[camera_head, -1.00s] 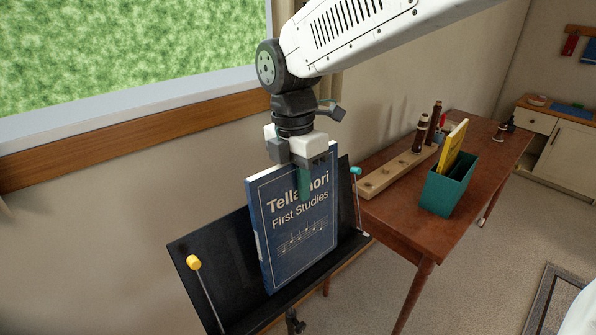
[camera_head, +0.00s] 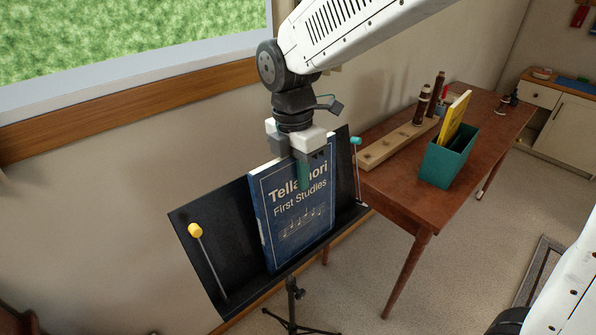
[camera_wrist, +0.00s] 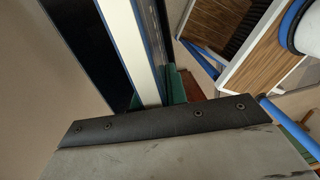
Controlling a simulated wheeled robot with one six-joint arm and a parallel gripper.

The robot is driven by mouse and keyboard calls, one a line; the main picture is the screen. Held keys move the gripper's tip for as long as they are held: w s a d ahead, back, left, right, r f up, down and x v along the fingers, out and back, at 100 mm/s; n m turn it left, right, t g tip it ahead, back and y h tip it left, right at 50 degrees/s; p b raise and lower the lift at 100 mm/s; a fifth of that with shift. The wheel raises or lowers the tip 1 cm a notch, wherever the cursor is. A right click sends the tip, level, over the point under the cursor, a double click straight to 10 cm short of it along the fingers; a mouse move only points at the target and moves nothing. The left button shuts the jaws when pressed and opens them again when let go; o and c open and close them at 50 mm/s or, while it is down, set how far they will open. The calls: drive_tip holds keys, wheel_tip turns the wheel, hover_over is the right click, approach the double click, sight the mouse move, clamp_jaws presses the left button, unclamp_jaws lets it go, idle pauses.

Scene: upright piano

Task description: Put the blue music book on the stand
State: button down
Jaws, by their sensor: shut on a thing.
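The blue music book (camera_head: 298,222), titled "Tellamori First Studies", stands upright on the black music stand (camera_head: 228,258), leaning slightly back against its panel. Its lower edge is at the stand's ledge; whether it bears on it I cannot tell. My gripper (camera_head: 304,170) is shut on the book's top edge, with a green fingertip over the front cover. In the wrist view the book's pale page edge (camera_wrist: 143,50) runs between the fingers, beside the dark stand panel. The stand has a yellow-tipped arm (camera_head: 196,231) on the left and a teal-tipped arm (camera_head: 356,141) on the right.
A wooden table (camera_head: 405,208) stands to the right. On it are a teal box (camera_head: 447,165) with a yellow book (camera_head: 455,118) and a wooden rack (camera_head: 398,145) with dark instrument parts. A wall and window sill lie behind the stand. A cabinet (camera_head: 565,125) is farther back.

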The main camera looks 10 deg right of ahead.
drive_tip(key=shift+f, duration=0.35)
drive_tip(key=shift+w+a, duration=0.1)
drive_tip(key=shift+w, duration=0.05)
idle(0.4)
drive_tip(key=shift+w+a, duration=0.4)
drive_tip(key=shift+w, duration=0.3)
drive_tip(key=c, duration=1.3)
unclamp_jaws()
drive_tip(key=shift+a, duration=0.1)
drive_tip(key=r, duration=0.7)
drive_tip(key=shift+w+a+r, duration=0.2)
drive_tip(key=shift+w+r, duration=0.1)
drive_tip(key=shift+r, duration=0.1)
